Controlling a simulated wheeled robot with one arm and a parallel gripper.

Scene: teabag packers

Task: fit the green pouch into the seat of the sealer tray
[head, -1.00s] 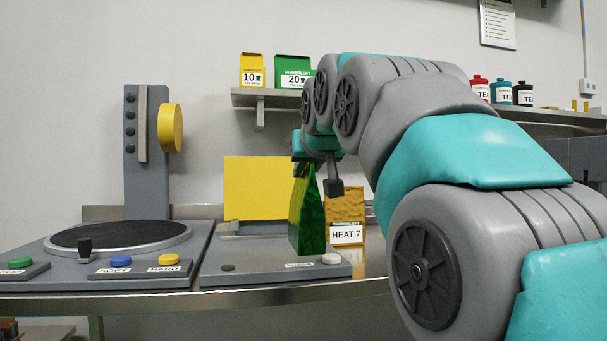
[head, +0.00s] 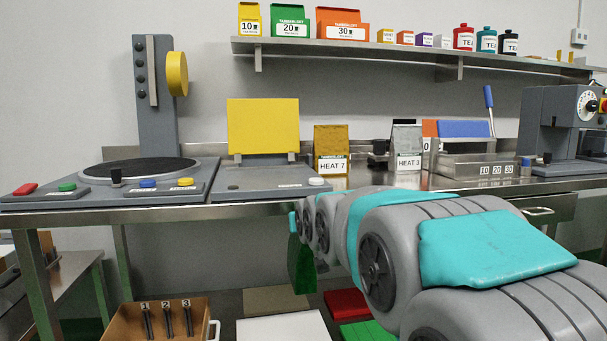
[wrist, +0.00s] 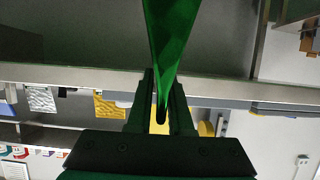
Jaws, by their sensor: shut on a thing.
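The green pouch (head: 302,268) hangs from my gripper (wrist: 162,98), which is shut on its narrow end. In the head view the pouch appears below the bench's front edge, and my arm hides the gripper fingers. In the wrist view the pouch (wrist: 172,35) reaches up from between the fingers, clear of any seat. A grey station (head: 225,192) with a raised yellow plate (head: 263,125) stands on the bench. A metal unit (head: 465,168) with a blue top and the marks 10, 20, 30 stands further right. I cannot tell which holds the sealer tray.
The steel bench edge (head: 235,209) lies close to the pouch. A HEAT 7 pouch (head: 332,143) and a HEAT 3 pouch (head: 407,140) stand on the bench. A round dark plate (head: 135,170) is at left. A brown crate (head: 125,325) and coloured mats lie below.

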